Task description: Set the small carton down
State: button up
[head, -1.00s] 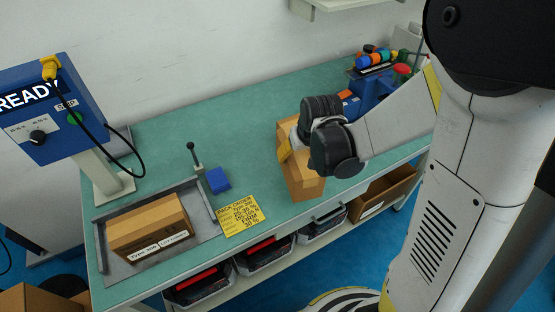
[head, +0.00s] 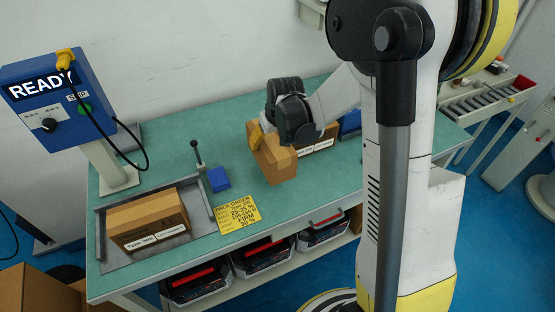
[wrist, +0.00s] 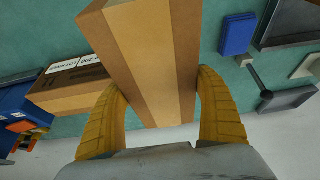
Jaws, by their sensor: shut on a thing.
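The small carton (head: 280,166) is brown, plain on the sides I see, and has a lighter tape strip. It is over the green bench in the head view. My gripper (head: 262,136) is shut on it from behind and above; yellow fingers press both sides. The wrist view shows the carton (wrist: 152,62) between the fingers (wrist: 160,100). I cannot tell whether its underside touches the bench. Part of its back is hidden by my gripper.
A labelled carton (head: 318,144) stands close behind the held one. Another labelled carton (head: 148,222) sits in a grey tray (head: 202,224) at left. Bare bench (head: 310,190) shows at right front.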

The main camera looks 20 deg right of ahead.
jog(key=shift+f+b, duration=0.95)
jog(key=shift+f, duration=1.95)
jog(key=shift+f, duration=0.1)
jog(key=o, duration=1.4)
